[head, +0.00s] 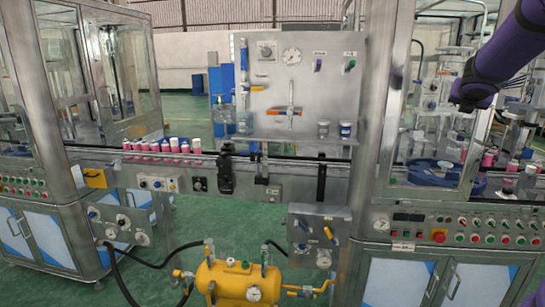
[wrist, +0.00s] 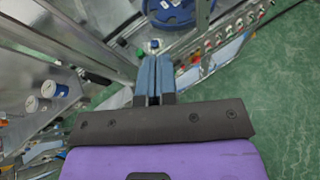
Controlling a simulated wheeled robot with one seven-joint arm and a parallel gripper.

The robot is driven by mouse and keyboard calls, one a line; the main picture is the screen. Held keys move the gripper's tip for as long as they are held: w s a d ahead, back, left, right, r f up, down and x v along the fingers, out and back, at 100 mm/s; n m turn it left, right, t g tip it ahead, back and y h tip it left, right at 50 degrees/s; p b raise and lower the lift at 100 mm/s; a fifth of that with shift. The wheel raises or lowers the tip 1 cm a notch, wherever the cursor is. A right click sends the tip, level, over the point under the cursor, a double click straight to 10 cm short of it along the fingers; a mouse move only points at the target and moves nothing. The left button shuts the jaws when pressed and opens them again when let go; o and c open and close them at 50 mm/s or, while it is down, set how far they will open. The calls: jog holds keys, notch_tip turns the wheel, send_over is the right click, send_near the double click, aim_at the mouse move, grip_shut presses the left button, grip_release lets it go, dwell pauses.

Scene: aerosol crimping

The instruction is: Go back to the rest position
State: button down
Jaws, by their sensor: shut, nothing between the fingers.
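My gripper (wrist: 153,75) shows in the wrist view with its two blue-grey fingers together and nothing between them. In the head view my purple arm reaches in from the top right corner, and its dark end (head: 472,96) is in front of the glass machine cabinet at the right. The fingers are not clear in the head view. The gripper is in the air, apart from the machine and the cans.
A steel gauge panel (head: 299,80) stands in the middle behind the conveyor (head: 290,158). Several pink cans with white caps (head: 170,146) line the conveyor at left. A yellow tank (head: 238,281) stands below. A row of buttons (head: 480,232) is at right. Green floor (wrist: 265,110) is open.

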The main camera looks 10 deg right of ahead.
jog(key=s+a+m+g+y, duration=0.1)
jog(key=s+a+m, duration=0.5)
jog(key=a+m, duration=0.15)
jog(key=s+a+m+y, duration=0.1)
jog(key=s+a+m, duration=0.45)
jog(key=a, duration=0.25)
jog(key=s+a+f+m+g+y, duration=0.1)
jog(key=s+a+f+m+y, duration=0.2)
jog(key=s+a+m, duration=0.3)
jog(key=s+a+f+m+g+y, duration=0.2)
jog(key=s+a+f+m, duration=0.4)
jog(key=s+a, duration=0.7)
jog(key=shift+s+a+m+y, duration=0.45)
jog(key=shift+a+y, duration=0.45)
jog(key=shift+a, duration=0.3)
jog(key=shift+d, duration=0.15)
